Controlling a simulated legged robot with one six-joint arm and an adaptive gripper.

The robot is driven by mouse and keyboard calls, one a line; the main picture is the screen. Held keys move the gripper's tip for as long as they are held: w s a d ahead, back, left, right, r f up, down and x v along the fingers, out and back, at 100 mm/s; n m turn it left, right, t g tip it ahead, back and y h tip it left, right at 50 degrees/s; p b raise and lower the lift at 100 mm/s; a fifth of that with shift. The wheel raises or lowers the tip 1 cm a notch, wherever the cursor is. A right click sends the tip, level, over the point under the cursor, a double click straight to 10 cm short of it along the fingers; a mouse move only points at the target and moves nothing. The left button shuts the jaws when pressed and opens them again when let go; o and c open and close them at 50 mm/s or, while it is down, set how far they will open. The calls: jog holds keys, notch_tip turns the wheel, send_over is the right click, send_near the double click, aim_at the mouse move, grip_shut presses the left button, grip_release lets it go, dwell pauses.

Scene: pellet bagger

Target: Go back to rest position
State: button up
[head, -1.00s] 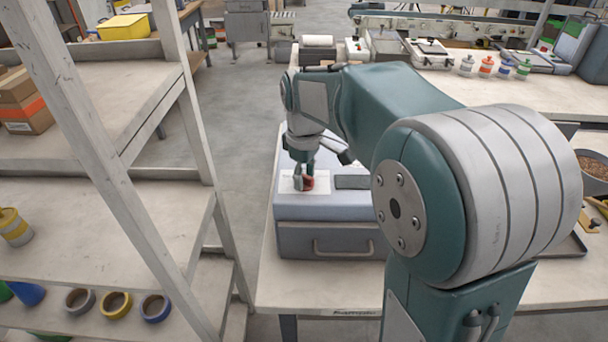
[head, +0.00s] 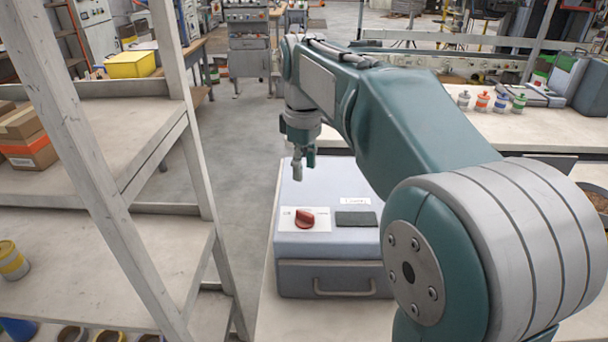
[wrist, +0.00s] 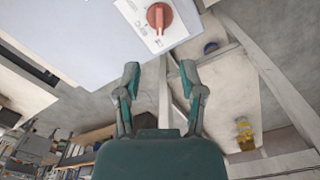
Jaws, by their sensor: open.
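My gripper (head: 298,170) is raised in the head view, above and behind the red knob. In the wrist view my gripper (wrist: 160,75) has its two fingers spread apart with nothing between them. The red knob (head: 305,218) sits on a white label plate on top of the grey-blue machine (head: 330,245). The knob also shows in the wrist view (wrist: 159,17), apart from the fingers. A dark rectangular panel (head: 355,218) lies beside the knob plate.
A shelf rack (head: 120,120) stands at the left with a cardboard box (head: 28,140) and a yellow jar (head: 12,260). A yellow bin (head: 131,64) is behind it. Several small bottles (head: 482,101) stand on the right bench. Open floor (head: 240,130) lies between rack and bench.

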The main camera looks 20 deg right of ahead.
jog(key=s+f+m+t, duration=0.2)
jog(key=s+f+m, duration=0.2)
jog(key=s, duration=0.6)
jog(key=s+f+m+t, duration=0.3)
jog(key=s+f+m, duration=0.1)
jog(key=s, duration=0.7)
jog(key=shift+f+m+t, duration=0.15)
jog(key=shift+m+t, duration=0.15)
jog(key=shift+a, duration=0.1)
